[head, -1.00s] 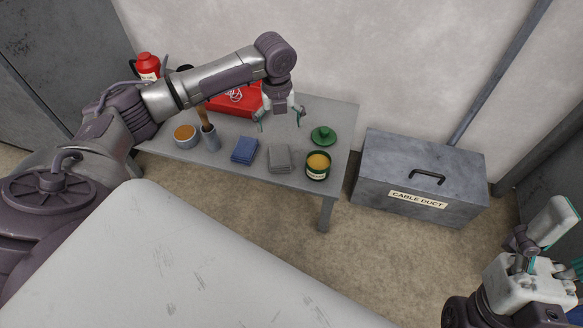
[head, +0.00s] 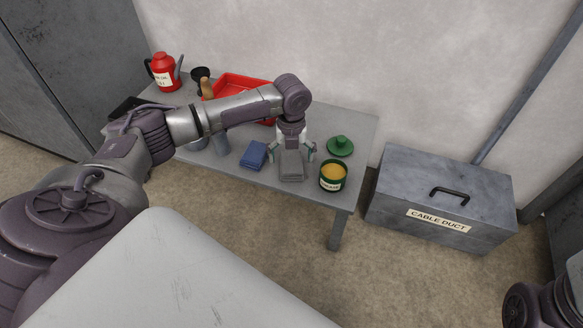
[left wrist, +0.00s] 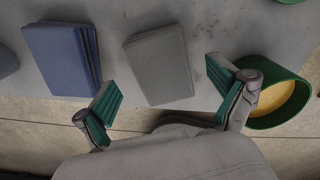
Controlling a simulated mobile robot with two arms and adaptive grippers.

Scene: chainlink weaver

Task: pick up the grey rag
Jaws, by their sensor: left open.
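The grey rag (head: 291,168) lies folded near the front edge of the grey table, between a blue rag and a green tin. It also shows in the left wrist view (left wrist: 158,62), ahead of and between the fingers. My left gripper (head: 292,155) is open and empty over the back part of the grey rag, one finger on each side. In the left wrist view the left gripper's green finger pads (left wrist: 163,98) are wide apart, with the rag between and beyond them. I cannot tell the exact height above it. Only part of my right arm shows at the lower right; its gripper is out of frame.
The blue rag (head: 254,154) lies close on the left. The open green tin (head: 332,177) with yellow contents stands close on the right, its green lid (head: 340,146) behind. A red tray (head: 240,87) and red oil can (head: 166,73) stand farther back. A cable duct box (head: 440,195) is right of the table.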

